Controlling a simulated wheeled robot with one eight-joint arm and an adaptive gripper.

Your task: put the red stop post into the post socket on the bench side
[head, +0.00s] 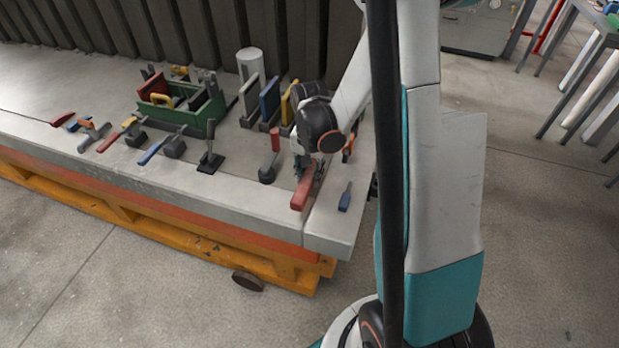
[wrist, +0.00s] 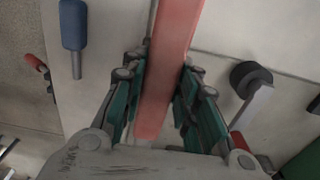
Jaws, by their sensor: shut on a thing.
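The red stop post (head: 301,192) is a long red bar in the head view, near the front right end of the pale bench slab (head: 225,187). My gripper (head: 312,172) is over its far end, and the post extends from it toward the bench's front edge. In the wrist view the post (wrist: 172,50) runs between the two green-sided fingers of my gripper (wrist: 163,80), which are shut on it. I cannot tell whether the post touches the slab. I cannot make out the post socket with certainty in either view.
A blue-handled tool (head: 345,197) lies just right of the post. A dark round-based tool with a red handle (head: 268,172) stands to its left. Several hand tools and a green toolbox (head: 196,118) are further left. Upright panels (head: 270,100) stand behind.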

